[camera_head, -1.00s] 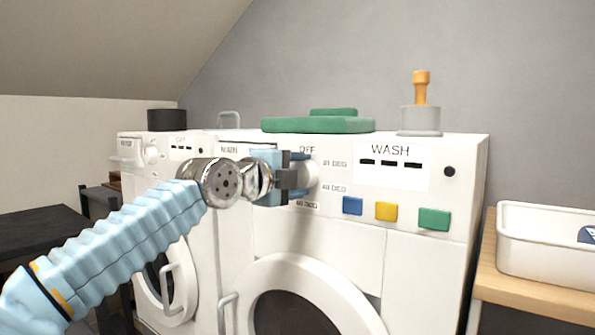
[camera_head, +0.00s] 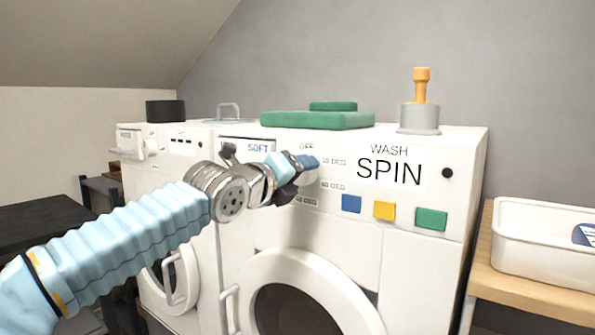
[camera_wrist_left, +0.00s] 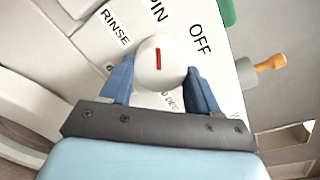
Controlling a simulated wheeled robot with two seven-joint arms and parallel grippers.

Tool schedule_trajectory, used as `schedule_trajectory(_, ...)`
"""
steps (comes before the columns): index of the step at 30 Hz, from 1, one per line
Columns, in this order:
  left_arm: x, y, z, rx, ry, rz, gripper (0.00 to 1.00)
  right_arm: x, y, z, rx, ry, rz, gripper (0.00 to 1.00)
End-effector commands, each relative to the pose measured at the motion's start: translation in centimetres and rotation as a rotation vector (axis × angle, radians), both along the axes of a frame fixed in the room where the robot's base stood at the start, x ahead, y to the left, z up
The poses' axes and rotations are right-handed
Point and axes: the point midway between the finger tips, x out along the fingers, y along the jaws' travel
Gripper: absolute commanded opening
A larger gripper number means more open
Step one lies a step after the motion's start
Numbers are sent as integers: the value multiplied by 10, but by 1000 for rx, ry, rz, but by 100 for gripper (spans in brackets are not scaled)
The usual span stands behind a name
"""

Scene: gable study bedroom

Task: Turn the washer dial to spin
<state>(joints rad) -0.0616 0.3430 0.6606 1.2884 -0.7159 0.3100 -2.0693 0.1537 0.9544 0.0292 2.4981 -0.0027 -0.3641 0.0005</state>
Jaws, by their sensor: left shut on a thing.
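The white washer (camera_head: 400,262) stands at centre right in the head view. Its display (camera_head: 388,172) reads SPIN under the word WASH. The round white dial (camera_wrist_left: 160,62) has a short red mark and sits between my blue fingertips in the left wrist view. The red mark lines up with a partly cut-off label ending in "PIN", between RINSE and OFF. My left gripper (camera_head: 306,164) is shut on the dial and tilted, hiding most of it in the head view. My right gripper is not in view.
Blue (camera_head: 351,204), yellow (camera_head: 384,210) and green (camera_head: 431,219) buttons sit below the display. A green folded stack (camera_head: 318,119) and an orange-handled stamp (camera_head: 421,105) rest on top. A second machine (camera_head: 160,150) stands left, a white bin (camera_head: 545,235) right.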

Motion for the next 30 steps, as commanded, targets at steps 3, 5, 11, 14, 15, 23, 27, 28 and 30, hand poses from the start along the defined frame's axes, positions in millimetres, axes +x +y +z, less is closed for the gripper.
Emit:
schedule_trajectory(3,1,0,-2,21,-10,2,30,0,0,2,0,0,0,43)
schedule_trajectory(5,1,1,-2,27,-14,2,30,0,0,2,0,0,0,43)
schedule_trajectory(11,1,1,-2,34,-20,1,30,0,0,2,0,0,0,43)
schedule_trajectory(14,1,1,-2,34,-20,1,30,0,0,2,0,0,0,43)
schedule_trajectory(15,1,1,-2,34,-20,1,30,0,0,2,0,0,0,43)
schedule_trajectory(23,1,1,-1,32,-21,1,85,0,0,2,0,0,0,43)
schedule_trajectory(27,0,0,-1,31,-21,1,86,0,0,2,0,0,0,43)
schedule_trajectory(28,0,0,-1,31,-21,1,86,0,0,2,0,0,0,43)
schedule_trajectory(30,0,0,0,30,-22,0,86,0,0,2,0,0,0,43)
